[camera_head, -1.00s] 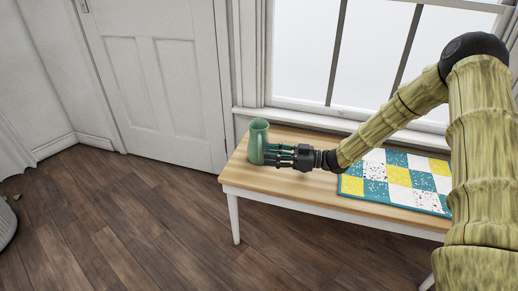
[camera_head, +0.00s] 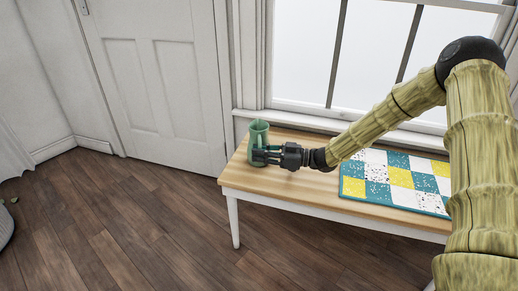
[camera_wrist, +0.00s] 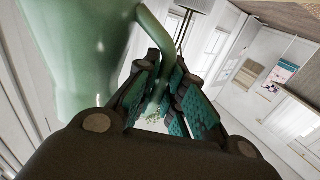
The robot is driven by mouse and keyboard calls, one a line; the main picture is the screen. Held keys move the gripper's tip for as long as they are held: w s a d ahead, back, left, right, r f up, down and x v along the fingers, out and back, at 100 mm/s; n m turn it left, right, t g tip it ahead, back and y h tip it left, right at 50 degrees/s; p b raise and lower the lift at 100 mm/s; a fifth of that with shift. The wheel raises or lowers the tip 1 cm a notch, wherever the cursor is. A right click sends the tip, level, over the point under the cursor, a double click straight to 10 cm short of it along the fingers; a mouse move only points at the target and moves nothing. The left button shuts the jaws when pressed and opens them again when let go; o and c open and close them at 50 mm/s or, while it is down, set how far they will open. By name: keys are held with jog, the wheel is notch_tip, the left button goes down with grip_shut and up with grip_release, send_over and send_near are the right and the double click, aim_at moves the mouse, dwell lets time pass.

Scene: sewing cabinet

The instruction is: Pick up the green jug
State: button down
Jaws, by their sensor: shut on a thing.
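The green jug (camera_head: 258,134) stands upright at the left end of the wooden bench, as far as I can tell resting on it. It also fills the upper left of the wrist view (camera_wrist: 75,50). Its handle (camera_wrist: 158,25) runs down between the fingers in the wrist view. My gripper (camera_head: 262,155) reaches in from the right and is shut on the handle. In the wrist view my gripper's teal-padded fingers (camera_wrist: 163,95) close around the handle's lower part. The jug's lower body is partly hidden behind the fingers in the head view.
The wooden bench (camera_head: 290,185) stands below a window (camera_head: 300,50). A teal, yellow and white patchwork mat (camera_head: 400,180) lies on it to the right, under my arm. A white door (camera_head: 160,80) is behind left. The floor (camera_head: 120,220) in front is clear.

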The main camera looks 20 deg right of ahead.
aim_at(260, 143)
jog(key=shift+r, duration=0.15)
jog(key=shift+r+p, duration=0.9)
jog(key=shift+r, duration=0.65)
jog(key=shift+s+r, duration=0.2)
jog(key=shift+r, duration=0.05)
jog(key=s+r+p, duration=0.1)
jog(key=s+p, duration=0.3)
jog(key=s, duration=1.1)
jog(key=shift+s+a, duration=0.15)
jog(key=shift+s, duration=0.2)
dwell(1.5)
